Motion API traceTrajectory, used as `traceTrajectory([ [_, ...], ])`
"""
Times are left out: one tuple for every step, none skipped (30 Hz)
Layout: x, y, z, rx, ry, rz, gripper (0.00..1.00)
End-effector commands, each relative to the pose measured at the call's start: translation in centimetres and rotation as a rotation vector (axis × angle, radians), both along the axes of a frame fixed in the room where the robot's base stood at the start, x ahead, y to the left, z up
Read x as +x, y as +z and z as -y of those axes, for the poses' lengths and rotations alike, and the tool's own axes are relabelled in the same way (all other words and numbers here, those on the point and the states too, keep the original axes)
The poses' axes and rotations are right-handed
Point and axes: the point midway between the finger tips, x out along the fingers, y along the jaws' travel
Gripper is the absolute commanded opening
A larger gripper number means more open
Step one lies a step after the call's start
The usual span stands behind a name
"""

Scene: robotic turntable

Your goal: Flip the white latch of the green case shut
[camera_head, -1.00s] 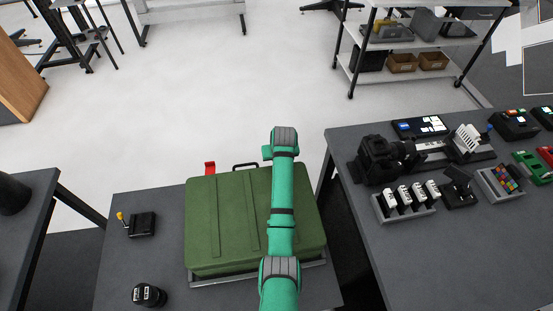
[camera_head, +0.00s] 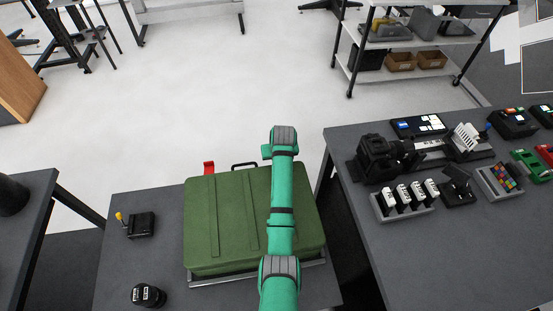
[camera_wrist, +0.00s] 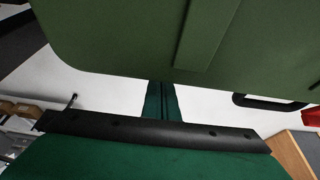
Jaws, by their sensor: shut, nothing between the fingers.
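The green case (camera_head: 230,215) lies closed on the dark grey table, with my arm reaching over its right part. Its black handle (camera_head: 244,166) and a red latch (camera_head: 209,168) show at its far edge. In the wrist view, the case (camera_wrist: 120,35) fills the top, with the handle (camera_wrist: 268,103) at right and the red latch (camera_wrist: 312,117) at the right edge. No white latch shows in either view. My gripper (camera_wrist: 163,88) is shut and empty; its fingers point toward the case's edge, and I cannot tell whether they touch it. The head view hides the fingers behind my arm.
A small black device with a yellow knob (camera_head: 139,224) and a black round object (camera_head: 148,295) stand left of the case. The right table (camera_head: 350,222) holds a camera (camera_head: 378,157) and several other devices. Open floor (camera_head: 200,90) lies beyond the case.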

Motion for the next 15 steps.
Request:
traceTrajectory([
  [0.0,0.0,0.1,0.0,-0.001,0.0,0.0],
  [0.0,0.0,0.1,0.0,-0.001,0.0,0.0],
  [0.0,0.0,0.1,0.0,-0.001,0.0,0.0],
  [0.0,0.0,0.1,0.0,-0.001,0.0,0.0],
  [0.0,0.1,0.1,0.0,-0.001,0.0,0.0],
  [0.0,0.2,0.1,-0.001,-0.001,0.0,0.0],
  [0.0,0.3,0.2,0.0,-0.002,0.0,0.0],
  [0.0,0.4,0.2,0.0,-0.003,0.0,0.0],
  [0.0,0.5,0.3,0.0,-0.004,0.0,0.0],
  [0.0,0.7,0.4,0.0,-0.005,0.001,0.0],
  [0.0,0.8,0.5,0.0,-0.007,0.001,0.0],
  [0.0,1.0,0.6,0.0,-0.008,0.001,0.0],
  [0.1,1.1,0.6,0.0,-0.008,0.002,0.0],
  [0.0,1.2,0.6,0.0,-0.008,0.001,0.0],
  [0.0,1.4,0.5,0.0,-0.007,0.001,0.0],
])
